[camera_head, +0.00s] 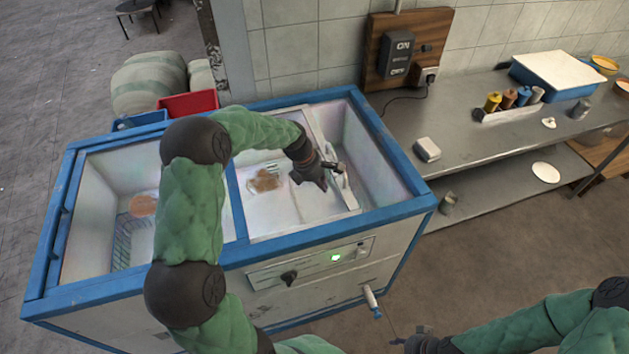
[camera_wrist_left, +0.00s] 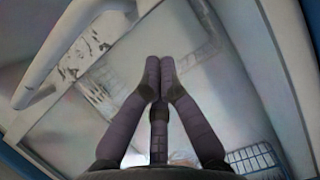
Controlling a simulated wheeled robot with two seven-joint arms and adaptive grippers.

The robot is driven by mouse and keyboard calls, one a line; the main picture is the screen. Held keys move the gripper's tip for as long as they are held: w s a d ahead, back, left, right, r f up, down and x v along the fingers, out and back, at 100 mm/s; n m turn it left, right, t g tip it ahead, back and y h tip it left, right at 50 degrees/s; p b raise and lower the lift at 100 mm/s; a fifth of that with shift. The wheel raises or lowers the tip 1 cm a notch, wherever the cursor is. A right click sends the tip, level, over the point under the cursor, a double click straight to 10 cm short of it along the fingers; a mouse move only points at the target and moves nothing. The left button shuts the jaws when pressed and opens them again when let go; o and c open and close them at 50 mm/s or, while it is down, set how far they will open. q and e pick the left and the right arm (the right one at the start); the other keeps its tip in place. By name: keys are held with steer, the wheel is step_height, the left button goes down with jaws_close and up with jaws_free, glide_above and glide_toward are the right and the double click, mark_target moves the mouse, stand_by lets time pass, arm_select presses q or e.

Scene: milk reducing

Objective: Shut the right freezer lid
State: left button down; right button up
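The blue-framed freezer (camera_head: 140,287) stands before me. Its right lid (camera_head: 305,206) appears as a pale, see-through panel over part of the right opening, with a white edge. The strip right of that edge (camera_head: 378,160) is uncovered. A white handle (camera_head: 345,190) sits by the edge; a white bar, apparently that handle, crosses the upper left of the left wrist view (camera_wrist_left: 68,50). My left gripper (camera_head: 328,174) is at the lid's edge beside the handle. In the wrist view its fingertips (camera_wrist_left: 160,62) are together with nothing visible between them. My right gripper (camera_head: 420,340) is low at the bottom, its fingers unclear.
A grey counter (camera_head: 470,140) right of the freezer holds a white-topped box (camera_head: 555,72), bottles and small items. A red bin (camera_head: 188,104) and sacks (camera_head: 150,80) stand behind the freezer. A wire basket (camera_wrist_left: 252,160) shows inside the freezer. Floor at lower right is clear.

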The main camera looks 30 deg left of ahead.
mark_target(338, 189)
arm_select(q)
steer(key=shift+w+d, duration=0.45)
steer(key=shift+d, duration=0.2)
steer(key=shift+w+d, duration=0.45)
steer(key=shift+d, duration=0.15)
steer(key=shift+w+d, duration=0.25)
steer(key=shift+w+d+p, duration=0.9)
steer(key=shift+w+d, duration=1.15)
steer(key=shift+w, duration=0.35)
steer(key=shift+w+d+p, duration=0.95)
steer(key=shift+w+d, duration=1.05)
steer(key=shift+w, duration=0.4)
steer(key=shift+w+d+p, duration=0.9)
steer(key=shift+w+d, duration=1.15)
steer(key=shift+w, duration=0.35)
